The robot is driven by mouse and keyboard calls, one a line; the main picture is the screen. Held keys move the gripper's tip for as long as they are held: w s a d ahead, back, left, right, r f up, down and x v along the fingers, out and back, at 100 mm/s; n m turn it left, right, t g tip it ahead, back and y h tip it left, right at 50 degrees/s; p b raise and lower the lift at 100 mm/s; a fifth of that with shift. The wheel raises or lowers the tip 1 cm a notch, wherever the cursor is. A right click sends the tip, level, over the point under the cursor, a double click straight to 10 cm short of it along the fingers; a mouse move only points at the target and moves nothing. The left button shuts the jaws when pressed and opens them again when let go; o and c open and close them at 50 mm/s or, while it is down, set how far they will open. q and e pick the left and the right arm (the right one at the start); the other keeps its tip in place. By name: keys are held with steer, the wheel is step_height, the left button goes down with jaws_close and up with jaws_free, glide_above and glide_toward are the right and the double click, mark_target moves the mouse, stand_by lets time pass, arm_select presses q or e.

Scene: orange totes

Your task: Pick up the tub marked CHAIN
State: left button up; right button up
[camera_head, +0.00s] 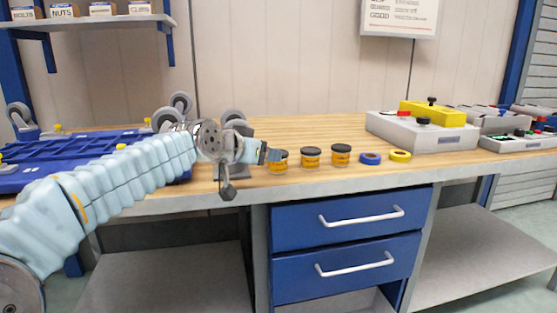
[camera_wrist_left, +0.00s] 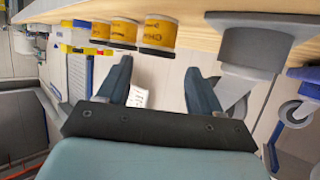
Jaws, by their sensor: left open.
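Three small yellow tubs with dark lids stand in a row near the front edge of the wooden workbench: a left one (camera_head: 282,163), a middle one (camera_head: 311,160) and a right one (camera_head: 340,157). Their labels are too small to read, so I cannot tell which is marked CHAIN. My left gripper (camera_head: 268,154) is just left of the row and partly covers the left tub. In the left wrist view, the gripper (camera_wrist_left: 159,66) is open with nothing between its fingers; the tubs (camera_wrist_left: 158,34) appear inverted beyond the fingertips. My right gripper is not in view.
A grey box (camera_head: 420,133) with a yellow top stands further right. A blue wheeled platform (camera_head: 80,150) lies upturned at left. Bare bench top lies behind the tubs.

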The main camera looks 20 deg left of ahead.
arm_select(q)
steer(key=p+x, duration=0.1)
steer(key=x, duration=0.4)
steer(key=shift+w+d+f, duration=0.1)
steer(key=shift+w+d, duration=0.05)
steer(key=shift+w, duration=0.15)
steer(key=c, duration=0.7)
